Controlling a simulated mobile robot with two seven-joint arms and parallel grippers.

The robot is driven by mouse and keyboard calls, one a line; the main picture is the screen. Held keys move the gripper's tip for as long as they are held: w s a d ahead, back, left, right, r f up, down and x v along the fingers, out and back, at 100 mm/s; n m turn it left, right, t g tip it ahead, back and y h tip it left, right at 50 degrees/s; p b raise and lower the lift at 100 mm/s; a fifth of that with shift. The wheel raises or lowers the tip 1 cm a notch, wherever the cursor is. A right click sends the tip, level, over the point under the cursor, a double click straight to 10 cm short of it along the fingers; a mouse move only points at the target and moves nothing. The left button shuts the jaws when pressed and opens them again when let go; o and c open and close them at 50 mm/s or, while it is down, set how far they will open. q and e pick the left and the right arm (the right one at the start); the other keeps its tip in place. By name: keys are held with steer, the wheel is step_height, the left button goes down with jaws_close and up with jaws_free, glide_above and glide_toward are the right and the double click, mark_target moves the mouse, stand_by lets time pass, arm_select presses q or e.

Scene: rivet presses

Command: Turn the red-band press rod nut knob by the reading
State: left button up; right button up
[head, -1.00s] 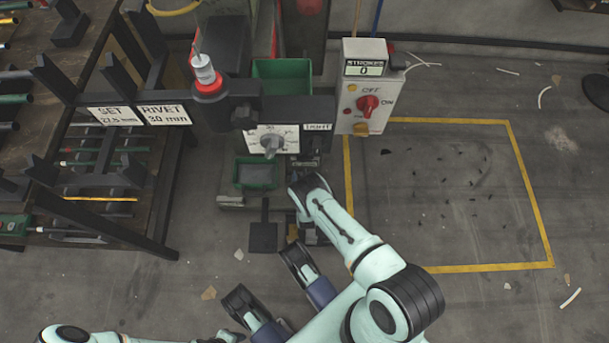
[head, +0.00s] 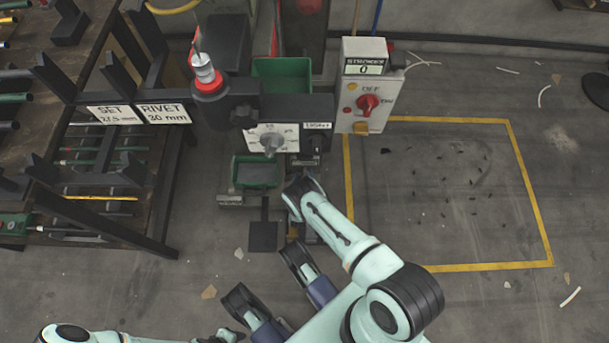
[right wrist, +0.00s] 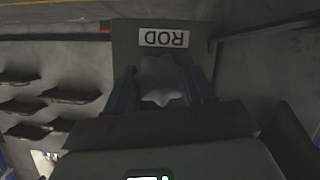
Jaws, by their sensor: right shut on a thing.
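The red-band press (head: 208,85) stands at upper centre in the head view. Below its red ring is a white dial (head: 271,139) with a grey pointer knob. In the right wrist view a pale lobed knob (right wrist: 162,79) sits just below an upside-down ROD label (right wrist: 164,38). My right gripper (right wrist: 163,92) is shut on this knob, a finger on each side. In the head view my right wrist hides the fingers and knob. One sign reads RIVET 30 mm (head: 163,113). The SET sign (head: 114,114) ends in .5 mm; its first digits are hard to read.
A control box (head: 363,85) with a red switch and a STROKES display reading 0 stands right of the press. Green bins (head: 256,173) are at the press. A rack (head: 110,215) of rods stands left. The yellow-outlined floor is open except for small debris.

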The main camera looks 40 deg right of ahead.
steer(key=n+h, duration=0.1)
steer(key=n, duration=0.1)
steer(key=n+g+h, duration=0.1)
steer(key=n, duration=0.1)
steer(key=shift+f+n+h, duration=0.1)
steer(key=shift+n+h, duration=0.2)
steer(key=n+h, duration=0.2)
steer(key=n, duration=0.2)
steer(key=shift+w+g, duration=0.1)
steer(key=shift+g, duration=0.2)
stand_by(0.4)
steer(key=o, duration=1)
steer(key=shift+c, duration=0.2)
